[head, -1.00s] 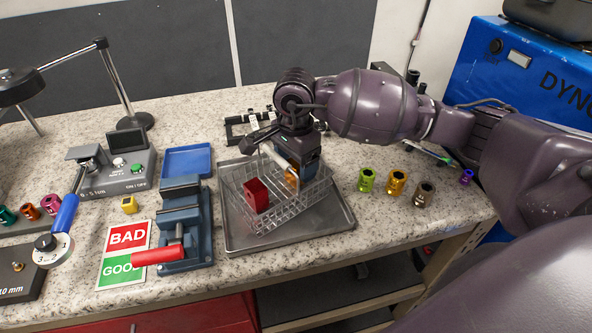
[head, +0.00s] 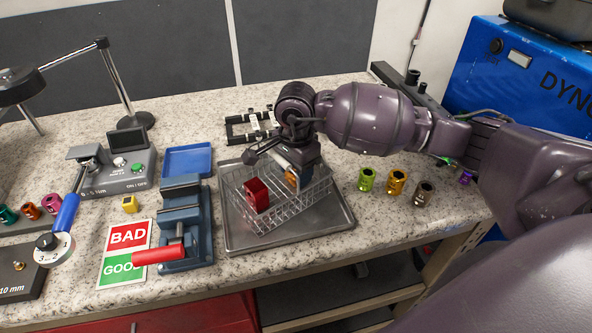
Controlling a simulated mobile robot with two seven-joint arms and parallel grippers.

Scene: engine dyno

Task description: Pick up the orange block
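The orange block (head: 291,178) is in the wire basket (head: 285,216), toward its back and right of the middle. It is partly hidden by my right gripper (head: 294,179), which reaches down over the basket from the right arm. The fingertips are at or very close to the block, but the gripper body and wires hide them, so I cannot tell whether they are open or shut on it. My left gripper is not in view.
A red block (head: 256,194) sits in the basket left of the gripper. The basket stands on a metal tray (head: 240,238). A blue vise (head: 184,215) is left of it. Green (head: 367,179), gold (head: 396,182) and brown (head: 423,193) cylinders stand to the right.

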